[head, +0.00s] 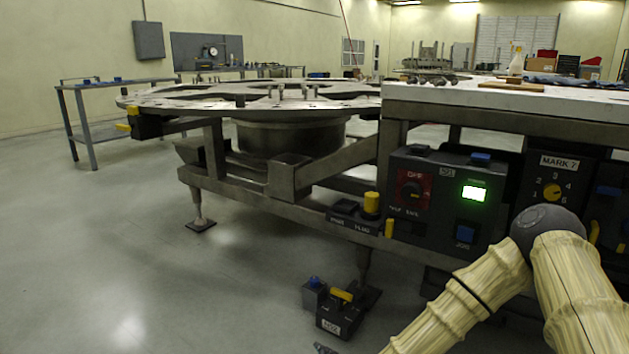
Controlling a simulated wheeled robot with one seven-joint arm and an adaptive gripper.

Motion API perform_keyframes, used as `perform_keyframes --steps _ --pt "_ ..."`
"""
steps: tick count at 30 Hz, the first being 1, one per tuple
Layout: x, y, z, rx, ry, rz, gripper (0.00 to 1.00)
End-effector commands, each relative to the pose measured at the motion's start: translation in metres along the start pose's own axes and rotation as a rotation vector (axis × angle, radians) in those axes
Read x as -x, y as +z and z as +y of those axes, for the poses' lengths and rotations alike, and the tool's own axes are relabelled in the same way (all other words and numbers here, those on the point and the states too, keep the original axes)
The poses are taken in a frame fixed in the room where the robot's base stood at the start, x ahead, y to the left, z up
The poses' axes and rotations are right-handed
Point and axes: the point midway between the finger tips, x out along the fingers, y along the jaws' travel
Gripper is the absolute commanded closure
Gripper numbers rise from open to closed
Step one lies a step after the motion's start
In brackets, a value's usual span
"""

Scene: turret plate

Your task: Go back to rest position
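My arm (460,305), in a pale ribbed cover with a dark rounded elbow joint, bends at the lower right in the head view. Its forearm slopes down and left out of the bottom edge. A small dark tip (325,348) shows at the bottom edge, and it looks like part of my gripper. The rest of the gripper is outside the frame, so its opening and anything in it are hidden. The elbow stands in front of the control panels on the bench.
A round metal turret plate (180,102) sits on a heavy frame. A control box (438,205) with a lit green display hangs under the white bench top (560,100). A black pedal box (341,315) lies on the floor. Open floor (110,260) spreads at left.

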Motion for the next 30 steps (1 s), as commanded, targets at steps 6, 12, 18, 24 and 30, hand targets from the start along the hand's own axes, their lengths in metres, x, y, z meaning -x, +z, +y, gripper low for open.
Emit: perform_keyframes --steps 6,12,18,24,30 --pt "0.051 -0.061 0.096 0.510 0.287 -0.021 0.27" --pt "0.117 -0.133 0.157 0.953 0.557 -0.098 0.27" --pt "0.188 -0.201 0.185 1.308 0.804 -0.216 0.27" --pt "0.239 -0.245 0.190 1.517 0.971 -0.321 0.27" --pt "0.282 -0.278 0.185 1.666 1.107 -0.422 0.27"
